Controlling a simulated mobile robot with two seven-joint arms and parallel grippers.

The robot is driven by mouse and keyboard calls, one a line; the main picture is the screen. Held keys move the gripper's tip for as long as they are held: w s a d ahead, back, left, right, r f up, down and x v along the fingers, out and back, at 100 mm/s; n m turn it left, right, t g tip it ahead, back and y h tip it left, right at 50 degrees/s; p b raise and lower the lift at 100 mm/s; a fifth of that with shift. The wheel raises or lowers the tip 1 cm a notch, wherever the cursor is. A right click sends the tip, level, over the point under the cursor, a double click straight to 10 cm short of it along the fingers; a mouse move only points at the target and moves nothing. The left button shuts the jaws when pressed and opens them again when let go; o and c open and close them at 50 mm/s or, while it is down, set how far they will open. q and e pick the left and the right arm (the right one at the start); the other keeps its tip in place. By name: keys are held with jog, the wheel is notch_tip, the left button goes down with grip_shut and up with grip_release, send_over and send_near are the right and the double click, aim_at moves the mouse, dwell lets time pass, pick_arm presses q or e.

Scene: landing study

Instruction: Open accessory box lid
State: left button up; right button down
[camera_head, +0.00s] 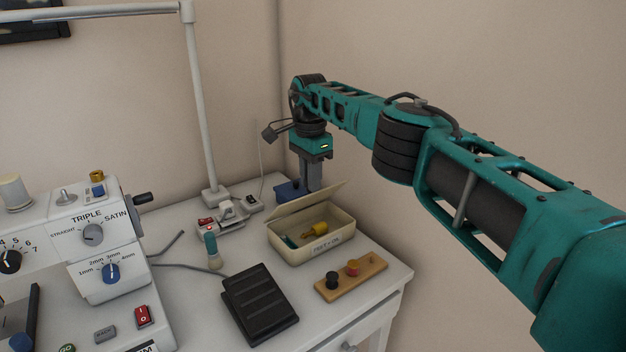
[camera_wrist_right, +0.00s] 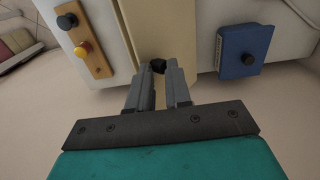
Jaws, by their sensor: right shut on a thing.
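The cream accessory box (camera_head: 312,251), labelled "FEET + OIL", stands on the table with its lid (camera_head: 308,202) raised and tilted up at the back. A yellow item (camera_head: 315,230) and a teal item lie inside. My right gripper (camera_head: 312,186) is behind the raised lid, its fingertips partly hidden by it in the head view. In the right wrist view the right gripper (camera_wrist_right: 160,76) is shut on a small dark knob (camera_wrist_right: 158,66) at the edge of the tan lid (camera_wrist_right: 155,28). My left gripper is not in view.
A wooden strip (camera_head: 350,279) with black and yellow-red knobs lies in front of the box. A black pedal (camera_head: 259,304) is to its left. A blue block (camera_head: 287,191) sits behind, near the wall. The sewing machine (camera_head: 92,235) and a lamp post (camera_head: 197,110) stand left.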

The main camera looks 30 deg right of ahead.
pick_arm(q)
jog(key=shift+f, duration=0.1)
pick_arm(e)
jog(key=shift+w+a+f, duration=0.3)
jog(key=shift+a+f, duration=0.15)
jog(key=shift+f, duration=0.25)
jog(key=c, duration=1.5)
grip_release()
jog(key=shift+f, duration=0.1)
jog(key=o, duration=0.4)
jog(key=shift+w+f, duration=0.2)
jog(key=shift+w, duration=0.05)
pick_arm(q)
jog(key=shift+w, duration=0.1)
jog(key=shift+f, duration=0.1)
pick_arm(e)
jog(key=shift+r, duration=0.15)
pick_arm(q)
jog(key=p, duration=0.2)
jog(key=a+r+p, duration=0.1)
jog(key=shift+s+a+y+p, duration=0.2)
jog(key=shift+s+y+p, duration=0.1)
jog(key=shift+p, duration=0.05)
pick_arm(e)
jog(key=r, duration=1.3)
jog(key=shift+s+d+r, duration=0.15)
jog(key=shift+d, duration=0.25)
jog(key=shift+c, duration=0.4)
